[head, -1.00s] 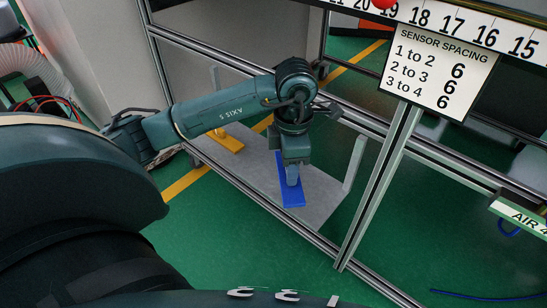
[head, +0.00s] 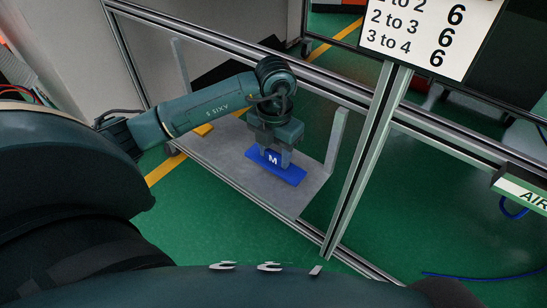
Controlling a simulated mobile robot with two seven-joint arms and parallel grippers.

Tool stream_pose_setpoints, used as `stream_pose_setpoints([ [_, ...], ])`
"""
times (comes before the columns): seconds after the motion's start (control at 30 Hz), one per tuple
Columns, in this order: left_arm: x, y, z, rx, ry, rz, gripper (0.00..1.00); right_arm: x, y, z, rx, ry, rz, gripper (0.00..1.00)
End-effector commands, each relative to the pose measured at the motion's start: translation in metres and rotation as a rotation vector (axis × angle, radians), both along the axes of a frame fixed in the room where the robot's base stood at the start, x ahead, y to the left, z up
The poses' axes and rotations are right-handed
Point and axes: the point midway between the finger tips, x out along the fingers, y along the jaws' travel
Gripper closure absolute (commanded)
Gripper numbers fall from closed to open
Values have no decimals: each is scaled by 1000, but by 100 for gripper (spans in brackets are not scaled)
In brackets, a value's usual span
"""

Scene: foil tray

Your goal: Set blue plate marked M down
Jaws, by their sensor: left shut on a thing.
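The blue plate marked M (head: 289,174) is in the lower middle of the head view, at the grey shelf (head: 231,172). Its white M faces up toward me. My left gripper (head: 273,160) points down over the plate and is shut on it, with a finger on either side of the M. I cannot tell whether the plate touches the shelf or is held just above it. My right gripper is not in view.
A yellow plate (head: 204,130) lies on the shelf to the left, partly behind my left arm. Metal frame posts (head: 362,165) stand to the right of the shelf. A grey upright (head: 336,140) rises at the shelf's right end. The sensor spacing sign (head: 425,32) is above right.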

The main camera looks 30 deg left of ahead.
Motion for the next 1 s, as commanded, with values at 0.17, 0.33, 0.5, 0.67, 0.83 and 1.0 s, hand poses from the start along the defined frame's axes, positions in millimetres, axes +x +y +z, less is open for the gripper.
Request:
stream_pose_setpoints([
  [0.17,0,-1,-26,-1,1,-1,80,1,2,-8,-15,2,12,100],
  [0.33,0,0,-25,-1,-1,-2,80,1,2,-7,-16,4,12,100],
  [0.5,0,0,-29,0,0,-2,80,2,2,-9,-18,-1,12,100],
  [0.67,0,0,-28,0,1,-2,44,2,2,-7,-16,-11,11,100],
  [0.83,0,0,-28,0,1,-2,33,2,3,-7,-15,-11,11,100],
  [1.0,0,0,-27,0,1,-2,33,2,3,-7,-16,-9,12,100],
])
